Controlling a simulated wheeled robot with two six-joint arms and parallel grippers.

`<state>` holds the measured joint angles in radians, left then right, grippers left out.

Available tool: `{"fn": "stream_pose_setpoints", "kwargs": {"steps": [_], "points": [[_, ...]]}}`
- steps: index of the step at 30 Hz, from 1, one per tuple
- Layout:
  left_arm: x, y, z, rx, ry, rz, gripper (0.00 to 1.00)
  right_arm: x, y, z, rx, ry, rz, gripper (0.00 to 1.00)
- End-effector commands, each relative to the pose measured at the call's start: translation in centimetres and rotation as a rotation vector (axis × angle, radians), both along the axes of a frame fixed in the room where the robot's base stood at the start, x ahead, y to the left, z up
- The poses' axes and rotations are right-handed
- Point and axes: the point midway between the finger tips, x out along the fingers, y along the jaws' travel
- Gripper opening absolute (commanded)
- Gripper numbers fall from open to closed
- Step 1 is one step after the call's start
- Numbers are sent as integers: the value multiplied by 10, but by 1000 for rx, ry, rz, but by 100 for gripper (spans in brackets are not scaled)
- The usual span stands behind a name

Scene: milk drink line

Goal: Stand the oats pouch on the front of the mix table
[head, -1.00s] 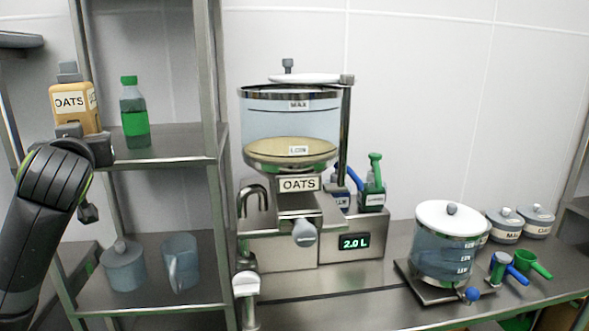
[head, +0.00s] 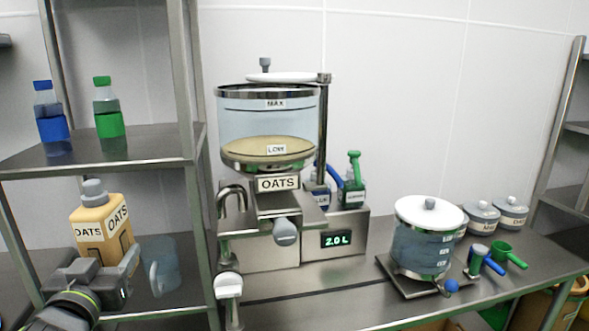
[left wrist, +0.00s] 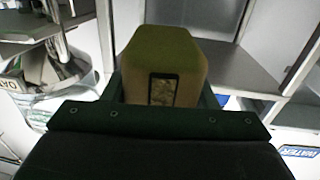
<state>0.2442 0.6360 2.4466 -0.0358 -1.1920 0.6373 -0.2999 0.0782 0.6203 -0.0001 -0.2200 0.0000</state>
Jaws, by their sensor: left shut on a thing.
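The oats pouch (head: 92,226) is a tan, block-shaped pouch with a grey cap and OATS labels. In the head view it is at the left, upright or nearly so, in front of the shelf rack. My left gripper (head: 108,268) is shut on its lower part. In the left wrist view the pouch (left wrist: 160,65) fills the space between the fingers, with a dark window on its face. The mix table (head: 300,290) runs from the middle to the right, to the right of the pouch. My right gripper is not in view.
An oats dispenser (head: 268,130) stands at the back of the table. A lidded clear vessel (head: 425,250) stands on a base to the right, with scoops and jars beyond. The rack's post (head: 190,150) is between pouch and table. The table's front strip beside the dispenser is clear.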

Motion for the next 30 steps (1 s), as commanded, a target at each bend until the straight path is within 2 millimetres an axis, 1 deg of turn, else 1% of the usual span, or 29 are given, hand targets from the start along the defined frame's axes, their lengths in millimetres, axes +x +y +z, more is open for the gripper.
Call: {"fn": "stream_pose_setpoints", "kwargs": {"steps": [1,6,15,21,24,30], "points": [[1,-8,-5,-10,-3,-13,11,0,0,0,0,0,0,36],[2,-31,-20,-10,-4,-43,11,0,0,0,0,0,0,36],[4,-75,-38,-10,-4,-93,11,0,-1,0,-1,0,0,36],[3,-105,-42,-9,-4,-124,11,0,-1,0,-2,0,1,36],[3,-116,-43,-7,-4,-136,11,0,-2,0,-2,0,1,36],[2,-130,-42,-2,-4,-150,11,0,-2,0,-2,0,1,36]]}}
